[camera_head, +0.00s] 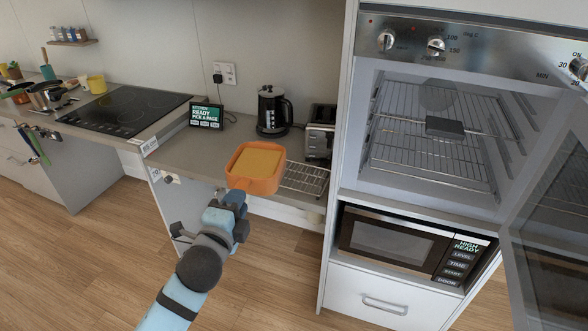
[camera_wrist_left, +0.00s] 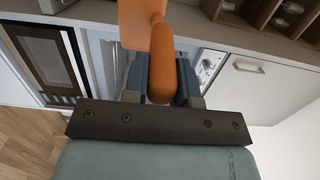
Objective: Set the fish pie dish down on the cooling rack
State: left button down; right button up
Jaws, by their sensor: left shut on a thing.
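The fish pie dish (camera_head: 254,167) is an orange dish with a tan top, held over the front edge of the counter. My left gripper (camera_head: 233,198) is shut on its orange handle, which also shows between the fingers in the left wrist view (camera_wrist_left: 162,70). The cooling rack (camera_head: 304,180) is a wire grid on the counter, to the right of the dish and partly hidden by it. The dish seems above the rack's left end; I cannot tell whether they touch. My right gripper is not in view.
A black kettle (camera_head: 272,110) and a toaster (camera_head: 320,130) stand behind the rack. A small screen (camera_head: 206,116) stands to the left. The oven (camera_head: 440,135) at right is open, its door (camera_head: 550,220) swung out. A microwave (camera_head: 405,243) sits below it.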

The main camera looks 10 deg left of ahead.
aim_at(289, 184)
jog(key=i+j+z, duration=0.15)
jog(key=i+j, duration=0.55)
jog(key=i, duration=0.05)
